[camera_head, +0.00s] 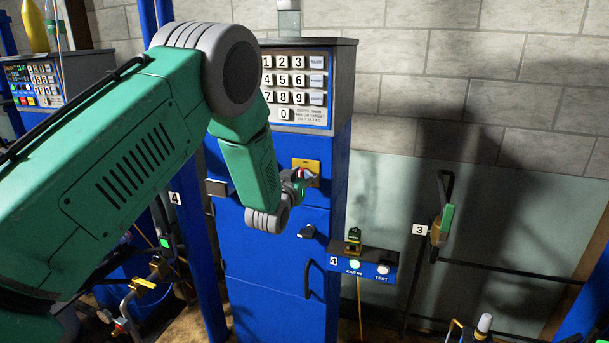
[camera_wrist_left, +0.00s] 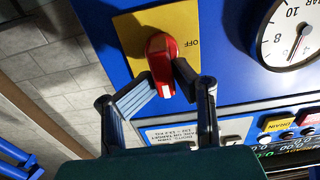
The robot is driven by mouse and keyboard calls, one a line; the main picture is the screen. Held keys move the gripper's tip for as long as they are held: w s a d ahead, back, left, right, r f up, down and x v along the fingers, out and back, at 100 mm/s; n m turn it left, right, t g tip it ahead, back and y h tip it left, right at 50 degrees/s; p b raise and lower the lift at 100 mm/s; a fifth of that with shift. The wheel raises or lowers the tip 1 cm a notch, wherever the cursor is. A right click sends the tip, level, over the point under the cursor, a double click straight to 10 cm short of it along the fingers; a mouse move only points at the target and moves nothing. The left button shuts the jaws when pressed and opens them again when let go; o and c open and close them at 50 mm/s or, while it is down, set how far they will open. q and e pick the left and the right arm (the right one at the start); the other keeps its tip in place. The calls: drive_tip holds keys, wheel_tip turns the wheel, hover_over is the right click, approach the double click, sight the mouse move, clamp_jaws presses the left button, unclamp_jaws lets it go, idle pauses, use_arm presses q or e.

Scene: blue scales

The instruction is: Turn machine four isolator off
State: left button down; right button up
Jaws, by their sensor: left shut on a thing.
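The isolator is a red rotary knob (camera_wrist_left: 162,62) on a yellow plate (camera_wrist_left: 185,25), fixed to the blue cabinet. The word OFF is printed on the plate, upside down and right of the knob in the left wrist view. My left gripper (camera_wrist_left: 166,80) is shut on the red knob, with one finger on each side of it. In the head view my left gripper (camera_head: 298,181) is at the cabinet front, just below the yellow plate (camera_head: 308,166), and hides much of the knob. The blue cabinet (camera_head: 275,250) stands beside a number 4 label (camera_head: 175,198). My right gripper is not in view.
A number keypad (camera_head: 291,88) tops the cabinet. A small blue box with EARTH and TEST buttons (camera_head: 362,265) juts out at lower right. A pressure gauge (camera_wrist_left: 293,35) sits beside the plate.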

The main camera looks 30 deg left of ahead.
use_arm(q)
drive_tip(key=shift+s+a+f+n, duration=0.2)
drive_tip(key=shift+a+f+n, duration=0.1)
drive_tip(key=shift+a, duration=0.15)
drive_tip(key=shift+n+b, duration=0.85)
drive_tip(key=shift+n, duration=0.15)
drive_tip(key=n+b, duration=0.4)
drive_tip(key=n, duration=0.1)
drive_tip(key=f+n+b, duration=0.1)
drive_tip(key=n+b, duration=0.3)
drive_tip(key=n, duration=0.1)
drive_tip(key=a+n+b, duration=0.1)
drive_tip(key=n+b, duration=0.3)
drive_tip(key=n, duration=0.1)
drive_tip(key=shift+s+f+b, duration=0.15)
drive_tip(key=shift+b, duration=0.25)
drive_tip(key=shift+n, duration=0.3)
